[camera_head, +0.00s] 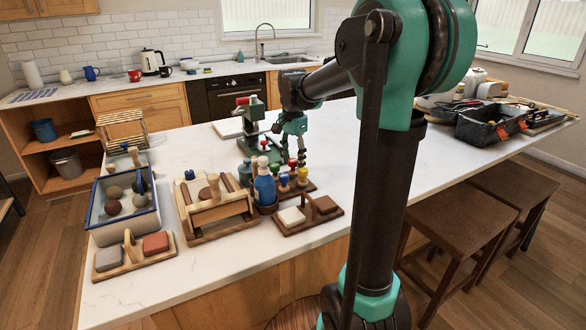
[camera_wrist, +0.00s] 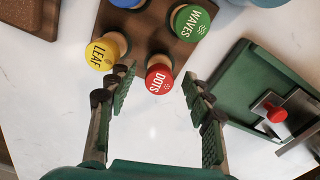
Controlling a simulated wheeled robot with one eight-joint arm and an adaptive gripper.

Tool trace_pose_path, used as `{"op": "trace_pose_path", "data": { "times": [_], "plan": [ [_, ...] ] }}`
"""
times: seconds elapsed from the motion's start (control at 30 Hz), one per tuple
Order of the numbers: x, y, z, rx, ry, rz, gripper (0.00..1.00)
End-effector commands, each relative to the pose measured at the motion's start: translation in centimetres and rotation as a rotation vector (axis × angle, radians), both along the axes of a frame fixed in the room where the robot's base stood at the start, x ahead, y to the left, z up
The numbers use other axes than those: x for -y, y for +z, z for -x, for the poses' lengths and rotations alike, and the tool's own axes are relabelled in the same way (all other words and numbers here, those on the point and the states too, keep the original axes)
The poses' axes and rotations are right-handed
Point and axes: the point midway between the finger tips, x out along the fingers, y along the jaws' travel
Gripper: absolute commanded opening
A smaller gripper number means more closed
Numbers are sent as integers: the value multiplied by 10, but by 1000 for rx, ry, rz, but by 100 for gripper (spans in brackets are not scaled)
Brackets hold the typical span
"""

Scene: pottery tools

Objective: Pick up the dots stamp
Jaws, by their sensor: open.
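The dots stamp has a round red top marked DOTS (camera_wrist: 159,80) and stands at the edge of a brown stamp holder (camera_wrist: 152,38) in the wrist view. My gripper (camera_wrist: 157,80) is open, with one finger on each side of the dots stamp and no visible contact. The left fingertip is close to the yellow LEAF stamp (camera_wrist: 101,54). The green WAVES stamp (camera_wrist: 190,22) stands beyond, to the upper right. In the head view my gripper (camera_head: 301,160) points down over the far side of the holder, and partly hides the stamps.
A blue-topped stamp (camera_wrist: 126,2) is at the top of the wrist view. A green device with a red knob (camera_wrist: 277,114) lies to the right of my gripper. A blue bottle (camera_head: 264,184) and a wooden tray with two blocks (camera_head: 306,217) stand near the holder.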

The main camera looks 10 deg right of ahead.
Motion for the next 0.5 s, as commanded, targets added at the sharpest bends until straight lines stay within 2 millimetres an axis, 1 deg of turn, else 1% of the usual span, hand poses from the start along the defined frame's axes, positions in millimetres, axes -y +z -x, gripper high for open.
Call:
{"op": "trace_pose_path", "data": {
  "times": [0.03, 0.13, 0.37, 0.4, 0.5],
  "plan": [
    [0, -6, 0, 0, -1, 0, 51],
    [0, -14, 0, 0, -1, 0, 51],
    [0, -15, 0, 0, -1, 0, 51],
    [0, -15, 0, 0, -1, 0, 50],
    [0, -15, 0, 0, -1, 0, 38]
  ]
}}
